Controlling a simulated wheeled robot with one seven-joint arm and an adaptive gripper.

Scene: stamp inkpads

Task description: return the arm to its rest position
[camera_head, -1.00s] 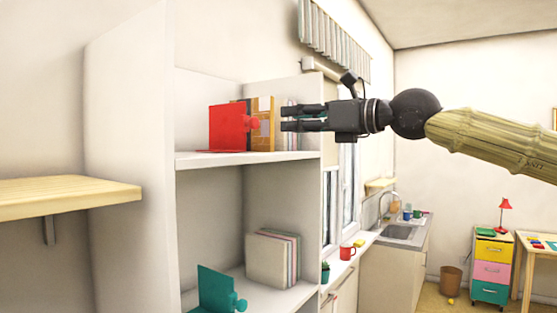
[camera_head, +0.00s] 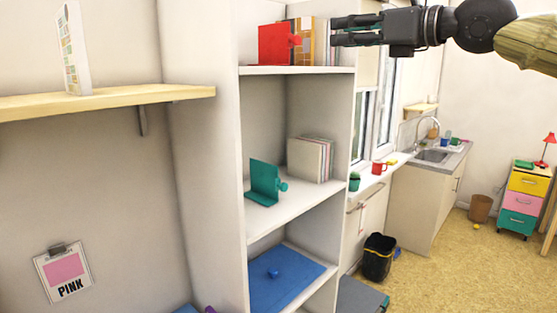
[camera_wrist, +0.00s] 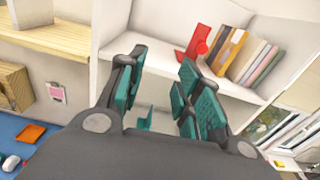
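My gripper (camera_head: 334,32) is at the top of the head view, at the height of the upper shelf, by its right end. In the wrist view its two teal-padded fingers (camera_wrist: 162,64) stand apart with nothing held between them. My arm runs from the gripper to the upper right. A red bookend (camera_head: 274,44) stands on the upper shelf beside upright books (camera_head: 304,42). In the wrist view the red bookend (camera_wrist: 193,44) and the books (camera_wrist: 238,54) are beyond the right finger, apart from it.
The white shelf unit (camera_head: 300,71) holds a teal bookend (camera_head: 264,182) and books (camera_head: 311,160) on a lower shelf. A wooden wall shelf (camera_head: 120,98) is at left. A red mug (camera_head: 379,168) stands on the sill. A black bin (camera_head: 379,257) is on the floor, which is open at right.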

